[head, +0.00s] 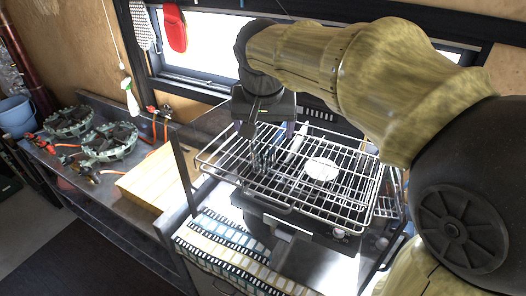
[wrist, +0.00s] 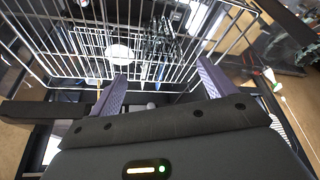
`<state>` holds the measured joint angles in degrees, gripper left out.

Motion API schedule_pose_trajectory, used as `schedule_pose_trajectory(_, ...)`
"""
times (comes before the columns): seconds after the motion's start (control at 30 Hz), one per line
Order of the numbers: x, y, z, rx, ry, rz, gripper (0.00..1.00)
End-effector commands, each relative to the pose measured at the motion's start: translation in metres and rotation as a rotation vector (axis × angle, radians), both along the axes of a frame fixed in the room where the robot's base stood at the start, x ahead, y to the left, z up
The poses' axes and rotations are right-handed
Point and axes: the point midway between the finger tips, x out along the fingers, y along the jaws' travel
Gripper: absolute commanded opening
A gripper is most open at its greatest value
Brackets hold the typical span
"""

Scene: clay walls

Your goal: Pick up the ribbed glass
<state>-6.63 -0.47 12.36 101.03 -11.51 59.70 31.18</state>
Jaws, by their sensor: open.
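A see-through, dark-looking ribbed glass (head: 264,156) stands on the wire rack (head: 228,172), in the rack's left part. In the wrist view the ribbed glass (wrist: 160,42) shows beyond the fingertips, a little right of the middle, hard to tell from the wires. My gripper (head: 270,133) is above the rack near the glass, pointing down. In the wrist view my gripper (wrist: 162,72) has its two purple-grey fingers wide apart, with no object held. I cannot tell the exact gap between fingers and glass.
A white round item (head: 322,169) lies on the rack right of the glass, and a slim white item (head: 297,140) is behind. A wooden board (head: 150,178) and green metal rings (head: 108,141) are on the left counter. A window is behind.

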Motion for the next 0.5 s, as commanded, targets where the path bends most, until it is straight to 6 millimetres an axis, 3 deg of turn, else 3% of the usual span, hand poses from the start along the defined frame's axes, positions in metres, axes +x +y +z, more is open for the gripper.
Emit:
schedule_pose_trajectory(0.2,0.011,-0.002,-0.026,-0.001,0.002,0.001,0.82)
schedule_pose_trajectory(0.5,0.012,-0.002,-0.029,0.0,0.0,0.0,0.82)
